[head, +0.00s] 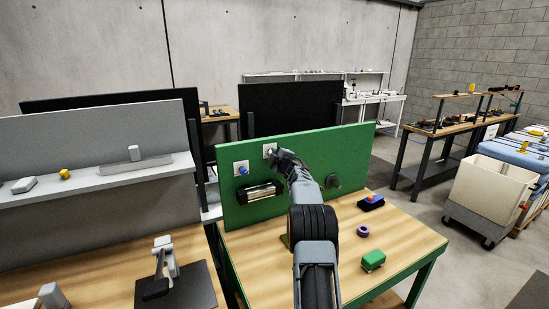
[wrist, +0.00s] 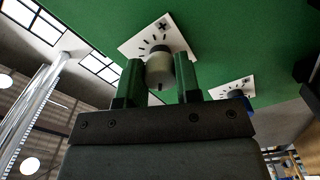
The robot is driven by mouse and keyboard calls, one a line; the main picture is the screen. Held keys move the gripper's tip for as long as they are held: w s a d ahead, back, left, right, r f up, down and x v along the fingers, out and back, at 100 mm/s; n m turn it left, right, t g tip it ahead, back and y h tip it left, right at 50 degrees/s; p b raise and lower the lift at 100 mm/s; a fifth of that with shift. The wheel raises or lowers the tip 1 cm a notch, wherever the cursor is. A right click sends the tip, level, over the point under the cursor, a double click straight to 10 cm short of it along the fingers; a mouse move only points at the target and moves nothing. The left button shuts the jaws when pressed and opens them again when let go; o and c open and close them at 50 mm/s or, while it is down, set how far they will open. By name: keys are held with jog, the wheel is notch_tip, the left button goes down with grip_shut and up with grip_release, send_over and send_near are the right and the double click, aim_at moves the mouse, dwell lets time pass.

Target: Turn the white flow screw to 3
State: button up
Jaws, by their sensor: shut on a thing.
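The white flow screw (wrist: 159,68) is a pale round knob on a white square dial plate (wrist: 130,47) with dark tick marks and a plus sign, fixed to the green panel. My gripper (wrist: 158,74) has one green finger on each side of the screw and is shut on it. A short dark mark shows on the screw's near edge; the tick numbers cannot be read. In the head view the plate (head: 268,149) is at the panel's upper left, and my gripper (head: 277,154) covers the screw.
A blue knob (head: 242,171) on a second white plate is close by on the green panel (head: 340,148). A purple ring (head: 362,231) and a green block (head: 373,261) lie on the wooden table.

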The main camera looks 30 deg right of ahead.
dwell(0.5)
jog(key=o, duration=0.9)
jog(key=shift+o, duration=0.2)
jog(key=shift+s, duration=0.1)
jog(key=s+a+b, duration=0.2)
jog(key=s+b, duration=0.3)
jog(key=s, duration=0.8)
jog(key=shift+s, duration=0.25)
